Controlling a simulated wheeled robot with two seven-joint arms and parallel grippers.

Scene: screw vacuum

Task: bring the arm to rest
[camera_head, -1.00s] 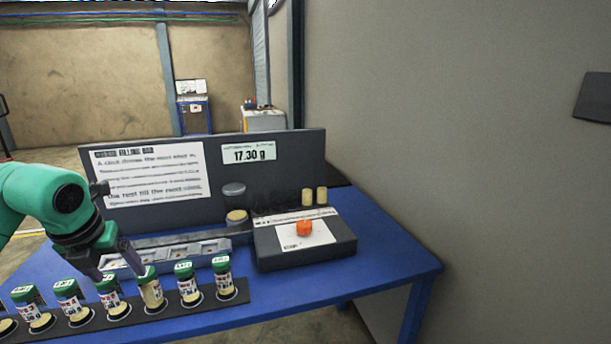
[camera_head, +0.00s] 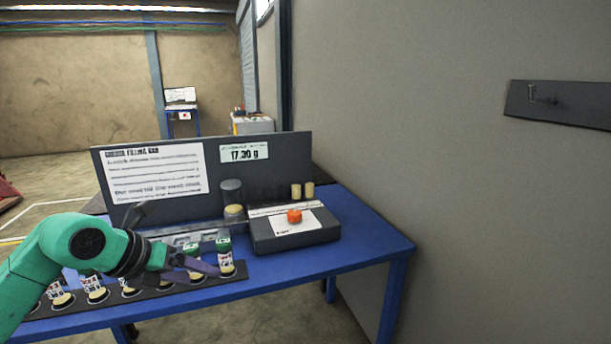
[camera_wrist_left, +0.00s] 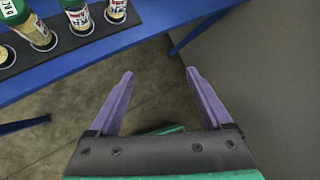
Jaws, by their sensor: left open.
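My left gripper (camera_head: 205,268) is open, its purple fingers in front of the row of vials in the head view. In the left wrist view the two fingers (camera_wrist_left: 160,75) are spread wide with nothing between them, over the floor just off the table's front edge. Several green-capped vials (camera_head: 226,262) stand in a dark rack (camera_head: 215,282) along the front of the blue table; they also show at the top left of the left wrist view (camera_wrist_left: 117,10). My arm hides part of the row. My right gripper is in neither view.
The blue table (camera_head: 352,240) carries a dark box with an orange knob (camera_head: 294,216), and an upright panel (camera_head: 282,155) with a display reading about 17.30 g. A grey wall (camera_head: 450,190) stands close on the right. Floor in front of the table is clear.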

